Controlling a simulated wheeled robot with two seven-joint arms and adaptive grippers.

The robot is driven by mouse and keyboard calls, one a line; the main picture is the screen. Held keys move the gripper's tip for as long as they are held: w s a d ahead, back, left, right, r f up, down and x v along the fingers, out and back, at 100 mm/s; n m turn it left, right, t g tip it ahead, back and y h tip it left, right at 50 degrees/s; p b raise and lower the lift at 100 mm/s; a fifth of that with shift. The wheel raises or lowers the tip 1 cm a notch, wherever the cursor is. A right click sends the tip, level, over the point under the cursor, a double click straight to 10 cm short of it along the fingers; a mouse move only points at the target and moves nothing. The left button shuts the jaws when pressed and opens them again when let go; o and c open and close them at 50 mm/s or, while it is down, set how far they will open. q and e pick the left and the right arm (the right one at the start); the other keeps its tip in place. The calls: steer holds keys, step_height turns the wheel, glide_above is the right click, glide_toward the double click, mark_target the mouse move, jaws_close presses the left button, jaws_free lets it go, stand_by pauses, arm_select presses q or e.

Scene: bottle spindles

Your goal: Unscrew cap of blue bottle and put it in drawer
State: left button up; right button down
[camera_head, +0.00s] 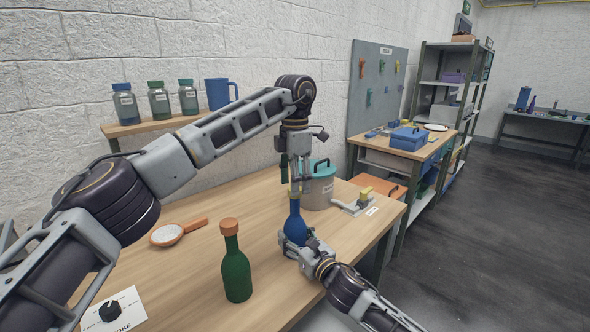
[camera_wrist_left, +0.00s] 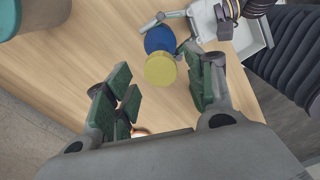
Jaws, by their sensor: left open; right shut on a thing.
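The blue bottle (camera_head: 294,228) stands on the wooden table with its yellow cap (camera_head: 294,189) on top. The cap also shows from above in the left wrist view (camera_wrist_left: 160,69), with the blue body (camera_wrist_left: 158,40) behind it. My left gripper (camera_head: 297,183) points down over the bottle, its green-padded fingers apart and empty on either side of the cap (camera_wrist_left: 158,90). My right gripper (camera_head: 293,242) is shut on the lower body of the blue bottle.
A green bottle (camera_head: 236,268) with an orange cap stands in front on the table (camera_head: 190,275). An orange-handled round tool (camera_head: 168,234) lies left.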

arm_select(q)
steer(key=shift+f, duration=1)
steer(key=c, duration=1.1)
steer(key=shift+r, duration=1.15)
steer(key=shift+r, duration=2)
